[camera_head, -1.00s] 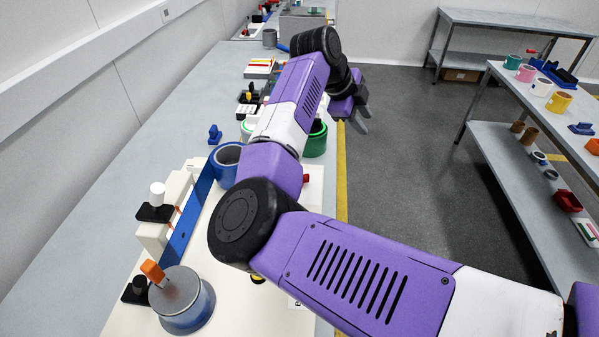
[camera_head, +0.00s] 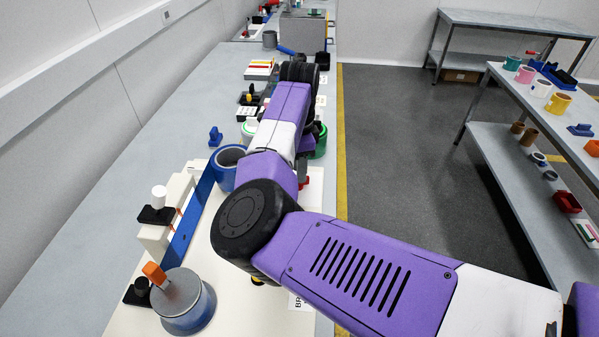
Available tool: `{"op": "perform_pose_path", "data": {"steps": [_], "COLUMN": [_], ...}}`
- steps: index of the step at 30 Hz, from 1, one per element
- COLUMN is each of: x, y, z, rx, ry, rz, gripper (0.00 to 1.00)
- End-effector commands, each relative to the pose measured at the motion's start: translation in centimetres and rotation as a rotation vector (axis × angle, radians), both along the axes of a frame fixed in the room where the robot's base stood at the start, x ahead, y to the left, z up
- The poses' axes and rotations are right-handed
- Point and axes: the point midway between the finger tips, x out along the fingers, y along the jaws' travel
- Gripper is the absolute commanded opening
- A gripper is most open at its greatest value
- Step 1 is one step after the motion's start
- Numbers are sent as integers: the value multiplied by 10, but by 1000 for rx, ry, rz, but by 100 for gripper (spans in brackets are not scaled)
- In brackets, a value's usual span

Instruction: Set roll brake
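A blue-sided roll with a grey top (camera_head: 188,306) stands on the cream board (camera_head: 222,290) at the lower left. An orange lever-like piece (camera_head: 154,273) sits at its upper left edge. A partly covered label (camera_head: 299,302) beginning "BR" lies on the board at the right. A small red part (camera_head: 304,182) shows beside my forearm; I cannot tell which piece is the brake. My gripper (camera_head: 308,145) is mostly hidden behind my own arm near the green-rimmed container. Its fingers do not show, so its opening and any contact are hidden.
A blue ring-shaped roll (camera_head: 226,166) and a long blue strip (camera_head: 188,222) are left of my arm. A green-rimmed container (camera_head: 320,142) is close to my wrist. The grey bench (camera_head: 100,240) is clear along the wall.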

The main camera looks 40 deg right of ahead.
Motion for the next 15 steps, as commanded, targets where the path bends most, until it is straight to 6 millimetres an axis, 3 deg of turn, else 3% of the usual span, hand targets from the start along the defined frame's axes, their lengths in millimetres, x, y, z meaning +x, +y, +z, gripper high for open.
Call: {"op": "perform_pose_path", "data": {"steps": [6, 15], "x": [0, 0], "y": [0, 0], "z": [-21, -24], "rx": [0, -1], "ry": [1, 0], "rz": [0, -2], "gripper": [32, 32]}}
